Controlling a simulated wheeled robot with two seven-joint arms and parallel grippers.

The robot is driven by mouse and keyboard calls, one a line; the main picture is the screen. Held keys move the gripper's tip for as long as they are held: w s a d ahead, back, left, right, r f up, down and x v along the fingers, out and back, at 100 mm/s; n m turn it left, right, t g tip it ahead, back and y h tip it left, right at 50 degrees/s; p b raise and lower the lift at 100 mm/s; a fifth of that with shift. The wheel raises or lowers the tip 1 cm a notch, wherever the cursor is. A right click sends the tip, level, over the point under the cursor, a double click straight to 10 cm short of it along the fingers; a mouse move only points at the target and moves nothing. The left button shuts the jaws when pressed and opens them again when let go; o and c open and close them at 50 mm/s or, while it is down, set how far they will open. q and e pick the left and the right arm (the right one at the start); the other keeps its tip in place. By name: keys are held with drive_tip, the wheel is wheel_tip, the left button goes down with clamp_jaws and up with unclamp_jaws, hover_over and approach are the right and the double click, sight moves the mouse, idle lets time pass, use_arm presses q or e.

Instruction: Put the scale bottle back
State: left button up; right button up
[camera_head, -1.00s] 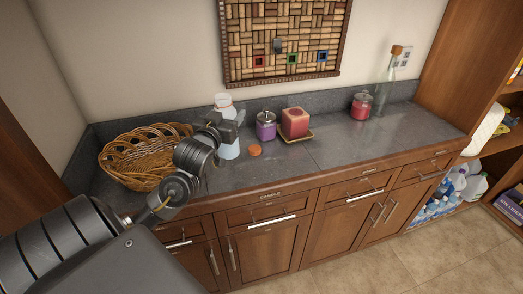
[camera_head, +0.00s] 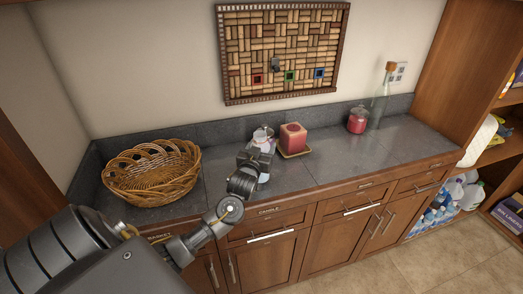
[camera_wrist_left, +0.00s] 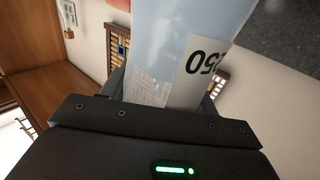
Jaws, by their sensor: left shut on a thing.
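The scale bottle (camera_wrist_left: 185,45) is pale and translucent, with a white strip that shows the digits "50" in the left wrist view. My left gripper (camera_head: 256,158) is shut on it. In the head view the bottle (camera_head: 264,177) is partly hidden by the gripper, over the counter just left of the red candle. I cannot tell whether its base touches the counter. My right gripper is not in view.
A wicker basket (camera_head: 150,187) stands on the grey counter (camera_head: 345,150) at left. The red candle (camera_head: 293,137) sits on a small tray. A red jar (camera_head: 358,121) and a tall corked glass bottle (camera_head: 381,100) stand farther right, with clear counter between.

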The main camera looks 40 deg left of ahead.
use_arm(q)
drive_tip(key=shift+f, duration=0.9)
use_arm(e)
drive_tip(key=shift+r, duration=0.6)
use_arm(q)
drive_tip(key=shift+f, duration=0.1)
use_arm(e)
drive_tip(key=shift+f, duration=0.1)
use_arm(q)
drive_tip(key=o, duration=1.4)
drive_tip(key=shift+c, duration=0.2)
drive_tip(key=shift+s, duration=0.1)
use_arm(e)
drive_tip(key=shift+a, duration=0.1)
use_arm(q)
drive_tip(key=b+v, duration=0.2)
drive_tip(key=v, duration=1)
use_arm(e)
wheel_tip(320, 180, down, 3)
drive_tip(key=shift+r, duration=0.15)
